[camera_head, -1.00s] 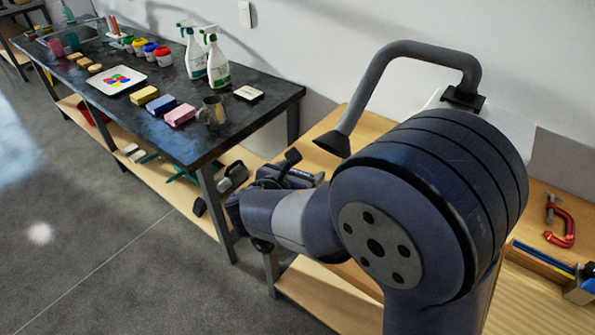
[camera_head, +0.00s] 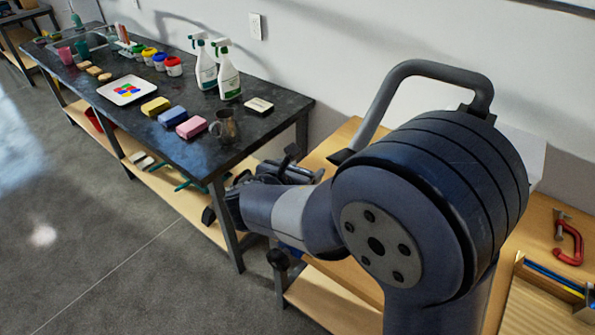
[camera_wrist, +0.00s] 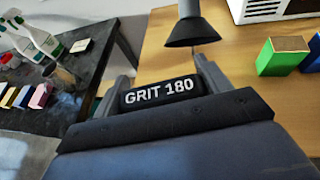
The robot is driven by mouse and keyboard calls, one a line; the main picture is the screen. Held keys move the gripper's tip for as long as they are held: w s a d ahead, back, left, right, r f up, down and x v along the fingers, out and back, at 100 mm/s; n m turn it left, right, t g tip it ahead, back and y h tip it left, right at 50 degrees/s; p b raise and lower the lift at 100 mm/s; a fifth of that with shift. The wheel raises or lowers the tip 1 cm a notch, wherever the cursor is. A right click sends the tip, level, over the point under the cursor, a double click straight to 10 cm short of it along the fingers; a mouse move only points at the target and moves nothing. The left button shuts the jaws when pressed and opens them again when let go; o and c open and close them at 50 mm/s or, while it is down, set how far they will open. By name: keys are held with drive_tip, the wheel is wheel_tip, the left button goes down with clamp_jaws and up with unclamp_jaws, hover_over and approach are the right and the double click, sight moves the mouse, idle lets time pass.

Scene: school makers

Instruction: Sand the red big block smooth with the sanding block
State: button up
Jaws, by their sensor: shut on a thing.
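My gripper (camera_wrist: 160,80) is shut on the sanding block (camera_wrist: 160,91), a dark block marked "GRIT 180". In the wrist view, one finger is on each side of it, and it appears to be held above the wooden bench. In the head view my gripper (camera_head: 278,172) is small and partly hidden behind my arm, near the gap between the dark table and the bench. I cannot make out the red big block in either current view. A green block (camera_wrist: 278,58) with a brown top stands on the bench at the wrist view's right.
The dark table (camera_head: 275,108) holds spray bottles (camera_head: 228,75), sponges (camera_head: 191,128), a metal mug (camera_head: 226,127) and paint pots. A red clamp (camera_head: 570,245) lies at the right.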

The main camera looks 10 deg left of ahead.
drive_tip(key=shift+r+p, duration=1.25)
drive_tip(key=shift+r, duration=0.65)
drive_tip(key=shift+d, duration=0.1)
drive_tip(key=w+d+f, duration=0.2)
drive_tip(key=d+f, duration=0.2)
drive_tip(key=d, duration=0.8)
drive_tip(key=w+d+f, duration=0.2)
drive_tip(key=d+f, duration=0.1)
drive_tip(key=d, duration=0.9)
drive_tip(key=shift+w+f, duration=0.4)
